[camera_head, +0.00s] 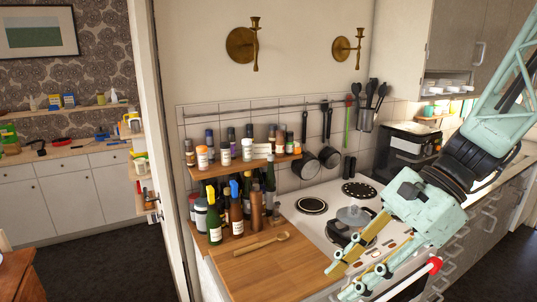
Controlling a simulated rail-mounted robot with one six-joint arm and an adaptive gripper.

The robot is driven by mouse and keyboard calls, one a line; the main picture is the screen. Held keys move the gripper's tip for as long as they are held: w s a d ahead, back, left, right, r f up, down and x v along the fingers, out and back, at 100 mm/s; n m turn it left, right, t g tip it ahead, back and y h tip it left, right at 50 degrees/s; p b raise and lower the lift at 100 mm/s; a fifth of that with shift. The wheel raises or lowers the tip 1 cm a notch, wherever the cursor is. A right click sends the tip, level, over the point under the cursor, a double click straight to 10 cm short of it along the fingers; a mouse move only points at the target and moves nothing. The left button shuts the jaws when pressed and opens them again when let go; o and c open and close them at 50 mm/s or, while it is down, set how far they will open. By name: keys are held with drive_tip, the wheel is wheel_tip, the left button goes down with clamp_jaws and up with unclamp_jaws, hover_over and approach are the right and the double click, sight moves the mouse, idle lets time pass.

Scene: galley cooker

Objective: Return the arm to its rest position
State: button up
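My arm comes in from the upper right, pale green with black joints. My gripper (345,281) hangs over the front edge of the cooker and counter, pointing down and left. Its two fingers are spread apart and I see nothing between them. A red-and-white part shows beside the lower finger. The gripper and arm hide part of the cooker's front and the drawers behind them.
Bottles and a spice shelf (245,167) stand behind. A black coffee machine (405,145) stands at the back right.

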drive_tip(key=s+d+r+n+t+h, duration=0.2)
drive_tip(key=s+d+r+n+h, duration=0.1)
drive_tip(key=s+n, duration=0.4)
drive_tip(key=s+d+r+n+t+h, duration=0.3)
drive_tip(key=s+r+n+h, duration=0.2)
drive_tip(key=s+n, duration=0.3)
drive_tip(key=shift+s+r, duration=0.4)
drive_tip(key=shift+s, duration=0.25)
